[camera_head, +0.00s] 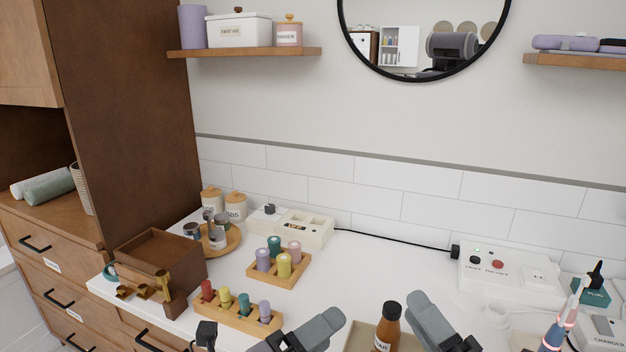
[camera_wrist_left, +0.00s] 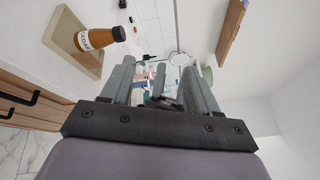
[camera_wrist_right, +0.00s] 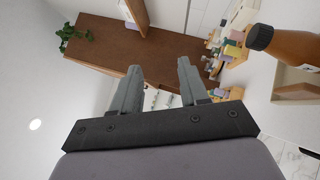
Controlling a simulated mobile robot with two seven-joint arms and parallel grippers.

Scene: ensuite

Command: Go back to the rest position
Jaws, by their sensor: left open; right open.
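My left gripper (camera_head: 312,334) is at the bottom middle of the head view, over the front of the white counter. It is open and empty, and its two fingers stand apart in the left wrist view (camera_wrist_left: 158,84). My right gripper (camera_head: 432,322) is at the bottom, to its right. It is open and empty, with its fingers apart in the right wrist view (camera_wrist_right: 160,88). An amber bottle (camera_head: 387,328) with a dark cap stands between the two grippers; neither finger pair is around it.
The bottle stands in a beige tray (camera_head: 358,338). Wooden holders with colored pegs (camera_head: 238,316) and a brown wooden box (camera_head: 160,262) are at left. A white panel with buttons (camera_head: 510,276) and a toothbrush (camera_head: 560,325) are at right. The middle back counter (camera_head: 385,265) is clear.

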